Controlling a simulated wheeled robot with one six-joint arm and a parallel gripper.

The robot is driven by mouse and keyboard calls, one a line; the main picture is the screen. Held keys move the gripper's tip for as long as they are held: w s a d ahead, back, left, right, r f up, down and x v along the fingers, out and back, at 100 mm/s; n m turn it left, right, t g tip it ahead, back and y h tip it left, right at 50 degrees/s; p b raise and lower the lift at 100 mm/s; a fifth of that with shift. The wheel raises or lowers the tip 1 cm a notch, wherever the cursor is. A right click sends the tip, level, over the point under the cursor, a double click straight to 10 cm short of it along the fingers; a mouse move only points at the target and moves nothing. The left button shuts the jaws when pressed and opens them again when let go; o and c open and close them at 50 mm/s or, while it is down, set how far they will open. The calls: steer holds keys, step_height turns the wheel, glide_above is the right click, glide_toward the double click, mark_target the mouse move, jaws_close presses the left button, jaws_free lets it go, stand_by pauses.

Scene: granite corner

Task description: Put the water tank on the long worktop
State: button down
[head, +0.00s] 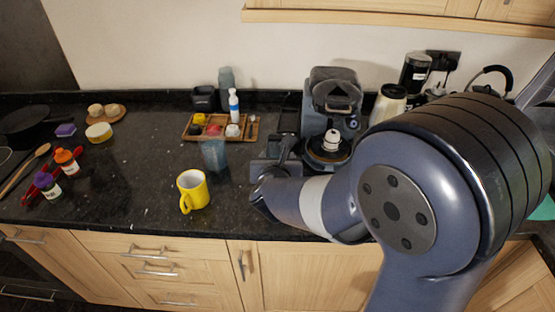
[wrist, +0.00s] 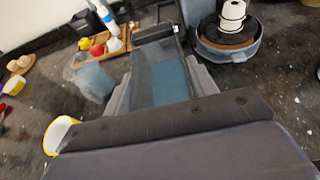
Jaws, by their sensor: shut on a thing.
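The water tank (wrist: 158,75) is a clear, box-shaped container with a dark top edge and blue at its lower part. In the wrist view it lies between the two fingers of my gripper (wrist: 160,92), which is shut on it. In the head view my gripper (head: 274,168) is over the front part of the long worktop (head: 140,170), left of the coffee machine (head: 333,95). The tank is hard to make out there, partly hidden by my gripper. I cannot tell whether it touches the worktop.
A clear tumbler with blue in it (head: 213,154) and a yellow mug (head: 193,190) stand to the left of my gripper. A wooden tray (head: 190,132) with small items lies behind them. A cream canister (head: 388,103) stands right of the machine.

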stand_by(0.3)
steer(key=c, duration=0.5)
jaws_free()
steer(key=v, duration=1.2)
steer(key=shift+s+p, duration=0.1)
steer(key=shift+p, duration=0.2)
